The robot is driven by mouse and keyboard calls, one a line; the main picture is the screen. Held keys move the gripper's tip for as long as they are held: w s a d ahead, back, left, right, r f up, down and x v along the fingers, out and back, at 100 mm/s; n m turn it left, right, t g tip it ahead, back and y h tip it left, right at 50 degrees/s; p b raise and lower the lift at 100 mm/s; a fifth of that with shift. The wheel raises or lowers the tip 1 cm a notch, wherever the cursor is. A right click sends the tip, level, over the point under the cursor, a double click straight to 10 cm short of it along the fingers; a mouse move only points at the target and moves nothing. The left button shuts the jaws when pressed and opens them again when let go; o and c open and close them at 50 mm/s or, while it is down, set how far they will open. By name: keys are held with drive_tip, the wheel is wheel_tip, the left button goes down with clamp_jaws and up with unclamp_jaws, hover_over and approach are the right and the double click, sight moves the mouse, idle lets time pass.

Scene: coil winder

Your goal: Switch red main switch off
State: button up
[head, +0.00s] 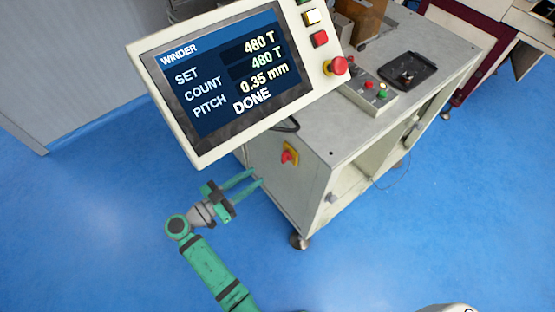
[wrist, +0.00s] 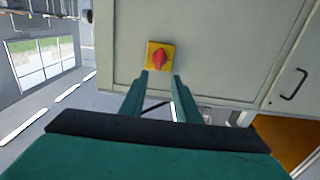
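The red main switch (head: 289,155) is a red rotary knob on a yellow square plate, on the side panel of the grey-white machine cabinet (head: 316,197). In the wrist view the switch (wrist: 160,57) is just beyond my fingertips, with its red handle looking close to upright along the picture. My gripper (head: 256,177) is open and empty, its two green fingers pointing at the panel, left of and below the switch in the head view. In the wrist view the gripper (wrist: 162,75) has its fingers apart, with the switch between and ahead of the tips. No contact is visible.
The tilted display panel (head: 230,75) reads DONE and overhangs the area above my gripper. It bears a red emergency knob (head: 336,66) and several buttons. A button box (head: 370,91) and black tray (head: 407,72) sit on the tabletop. The blue floor in front is clear.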

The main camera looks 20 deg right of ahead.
sight(282, 157)
drive_tip(key=x, duration=1)
drive_tip(key=shift+d+r, duration=0.35)
drive_tip(key=shift+d, duration=0.05)
clamp_jaws()
drive_tip(key=shift+w, duration=0.15)
